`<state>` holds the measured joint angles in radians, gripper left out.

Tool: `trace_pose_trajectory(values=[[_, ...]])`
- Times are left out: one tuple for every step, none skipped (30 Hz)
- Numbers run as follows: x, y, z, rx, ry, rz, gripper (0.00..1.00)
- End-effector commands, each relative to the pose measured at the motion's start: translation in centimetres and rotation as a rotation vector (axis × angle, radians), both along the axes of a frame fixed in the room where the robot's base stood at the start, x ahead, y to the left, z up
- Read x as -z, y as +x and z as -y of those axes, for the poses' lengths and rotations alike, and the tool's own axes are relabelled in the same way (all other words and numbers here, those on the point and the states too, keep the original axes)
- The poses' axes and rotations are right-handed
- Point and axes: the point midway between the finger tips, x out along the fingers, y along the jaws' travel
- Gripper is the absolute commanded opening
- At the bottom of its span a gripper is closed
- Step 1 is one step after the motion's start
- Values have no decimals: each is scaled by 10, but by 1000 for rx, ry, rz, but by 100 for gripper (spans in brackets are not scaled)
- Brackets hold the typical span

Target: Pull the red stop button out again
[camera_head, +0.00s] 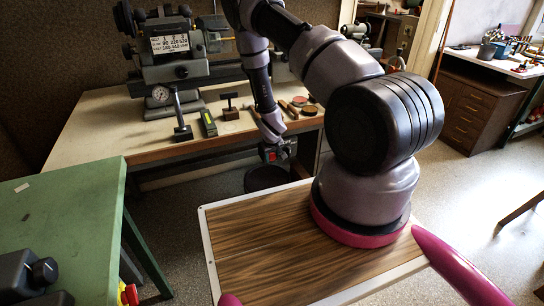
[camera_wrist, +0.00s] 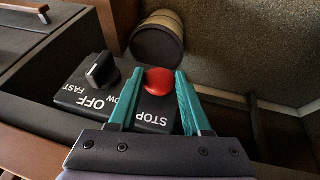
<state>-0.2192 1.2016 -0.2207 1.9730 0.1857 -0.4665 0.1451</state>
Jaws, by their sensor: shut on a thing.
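The red stop button (camera_wrist: 159,80) is a round cap on a black control box (camera_wrist: 70,97) in the wrist view. The box carries STOP, OFF, SLOW and FAST lettering and a black rotary knob (camera_wrist: 102,70). The teal fingers of my gripper (camera_wrist: 160,74) stand on either side of the button, shut on it. How far out the button sits cannot be told. In the head view a small red spot on a dark box (camera_head: 272,156) shows below my wrist at the bench front; my fingers cannot be made out there.
A machine (camera_head: 175,60) and several tools stand on the pale workbench (camera_head: 95,125). A round dark bin (camera_wrist: 158,42) stands on the floor beyond the box. A green bench (camera_head: 60,225) at left has another red button on yellow (camera_head: 129,294). Floor at right is open.

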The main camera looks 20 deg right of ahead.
Motion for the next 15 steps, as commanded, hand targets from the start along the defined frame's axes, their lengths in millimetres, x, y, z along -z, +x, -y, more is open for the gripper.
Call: trace_pose_trajectory(values=[[1, -3, 0, 2, 0, -8, 0], [1, -4, 0, 2, 0, -8, 56], [1, -4, 0, 2, 0, -8, 71], [1, -3, 0, 2, 0, -8, 79], [1, -3, 0, 2, 0, -8, 79], [1, -3, 0, 2, 0, -7, 79], [1, -3, 0, 2, 0, -7, 79], [1, -3, 0, 2, 0, -7, 79], [1, -3, 0, 2, 0, -7, 79], [1, -3, 0, 2, 0, -6, 79], [1, -3, 0, 2, 0, -6, 79], [1, -3, 0, 2, 0, -6, 79], [0, -3, 0, 2, 0, -6, 79], [-1, -3, 0, 2, 0, -6, 79], [-3, -4, -1, 2, 0, -5, 79]])
